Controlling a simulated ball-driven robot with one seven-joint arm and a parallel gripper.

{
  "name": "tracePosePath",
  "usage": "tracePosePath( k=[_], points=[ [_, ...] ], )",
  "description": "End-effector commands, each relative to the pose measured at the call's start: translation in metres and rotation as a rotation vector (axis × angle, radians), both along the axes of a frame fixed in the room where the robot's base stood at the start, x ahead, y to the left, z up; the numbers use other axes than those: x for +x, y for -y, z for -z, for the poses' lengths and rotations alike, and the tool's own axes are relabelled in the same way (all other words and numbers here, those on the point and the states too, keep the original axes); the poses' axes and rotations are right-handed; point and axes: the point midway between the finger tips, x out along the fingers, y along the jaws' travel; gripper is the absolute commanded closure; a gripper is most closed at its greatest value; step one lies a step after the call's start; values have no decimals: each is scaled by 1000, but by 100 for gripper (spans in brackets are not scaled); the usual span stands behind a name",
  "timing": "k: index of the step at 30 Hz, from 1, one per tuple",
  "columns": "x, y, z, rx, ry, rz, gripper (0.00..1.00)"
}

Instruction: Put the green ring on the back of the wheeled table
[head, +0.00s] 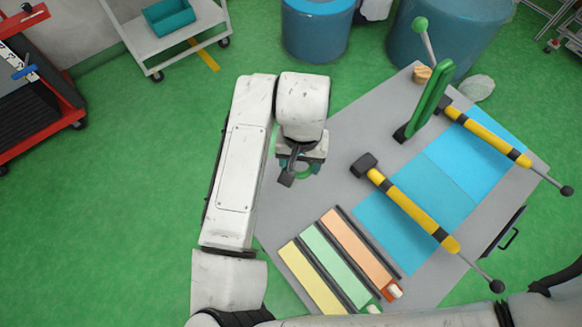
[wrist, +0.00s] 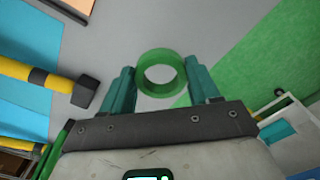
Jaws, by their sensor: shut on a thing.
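My gripper (head: 303,165) is shut on the green ring, above the left edge of the grey tabletop. In the wrist view the green ring (wrist: 145,88) sits between the two teal fingers of my gripper (wrist: 161,80), its hole facing the camera. In the head view the ring (head: 306,175) is mostly hidden by my wrist. The grey tabletop (head: 345,130) carries blue mats and tools; no wheels show under it. A white cart (head: 163,43) with visible castors stands at the upper left, with a teal bin on it.
Blue drums (head: 316,30) stand behind. A red cart (head: 40,95) is far left. Green floor between is clear.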

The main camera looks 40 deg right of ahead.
Motion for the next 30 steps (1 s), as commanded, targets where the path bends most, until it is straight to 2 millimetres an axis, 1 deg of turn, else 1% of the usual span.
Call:
tracePosePath(
  k=[1, 3, 11, 15, 18, 25, 29, 30],
  points=[
    [4, -5, 5, 1, 0, -4, 69],
    [8, -8, 12, 1, 0, -2, 69],
    [16, -16, 26, 1, 0, -2, 69],
    [15, -15, 46, 1, -1, -2, 69],
    [15, -15, 55, 1, -1, 0, 69],
    [15, -14, 56, 0, 1, 0, 69],
    [15, -14, 60, -1, 1, 0, 69],
    [15, -14, 59, 0, 1, 0, 37]
  ],
)
